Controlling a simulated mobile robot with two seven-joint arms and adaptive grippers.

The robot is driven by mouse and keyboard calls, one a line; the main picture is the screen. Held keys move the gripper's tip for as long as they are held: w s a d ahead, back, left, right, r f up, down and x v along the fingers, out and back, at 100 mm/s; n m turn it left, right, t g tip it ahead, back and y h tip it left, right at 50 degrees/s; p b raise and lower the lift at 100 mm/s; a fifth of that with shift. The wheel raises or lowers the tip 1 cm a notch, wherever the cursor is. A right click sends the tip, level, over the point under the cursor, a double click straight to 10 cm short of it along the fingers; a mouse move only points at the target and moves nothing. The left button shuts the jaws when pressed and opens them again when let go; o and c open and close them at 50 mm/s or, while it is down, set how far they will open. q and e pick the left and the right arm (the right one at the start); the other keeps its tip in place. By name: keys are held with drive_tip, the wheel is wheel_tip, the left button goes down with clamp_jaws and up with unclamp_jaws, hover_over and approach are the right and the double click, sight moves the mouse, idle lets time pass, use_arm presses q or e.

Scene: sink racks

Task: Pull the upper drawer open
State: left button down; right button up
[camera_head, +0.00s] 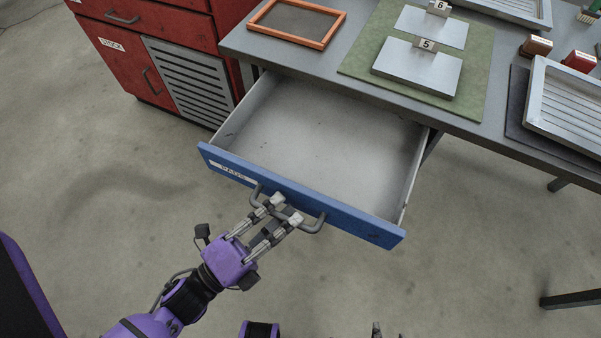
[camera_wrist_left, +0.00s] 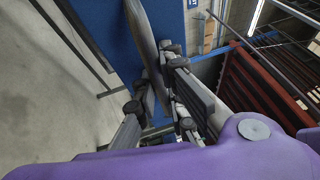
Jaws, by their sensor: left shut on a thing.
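The drawer (camera_head: 318,130) under the grey workbench stands pulled well out, its grey inside empty. Its blue front (camera_head: 350,222) carries a white label (camera_head: 232,172) and a grey bar handle (camera_head: 318,222). My left gripper (camera_head: 284,208) is shut on the handle near its middle, with a finger on either side of the bar. In the left wrist view the handle (camera_wrist_left: 148,40) runs between the fingers against the blue front (camera_wrist_left: 110,35). Of my right gripper, only what may be its fingertips shows at the bottom edge of the head view, too little to judge.
A red cabinet (camera_head: 165,30) with a vented grey door (camera_head: 188,80) stands to the left of the drawer. The bench top (camera_head: 300,62) holds an orange-framed tray (camera_head: 322,40), a green mat (camera_head: 350,68) with numbered plates and a metal tray at right. The floor in front is clear.

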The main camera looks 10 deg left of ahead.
use_arm(q)
drive_tip(key=s+a, duration=0.2)
drive_tip(key=s, duration=0.5)
drive_tip(key=shift+a, duration=0.2)
drive_tip(key=shift+f, duration=0.1)
drive_tip(key=c, duration=1.8)
unclamp_jaws()
drive_tip(key=v, duration=1.2)
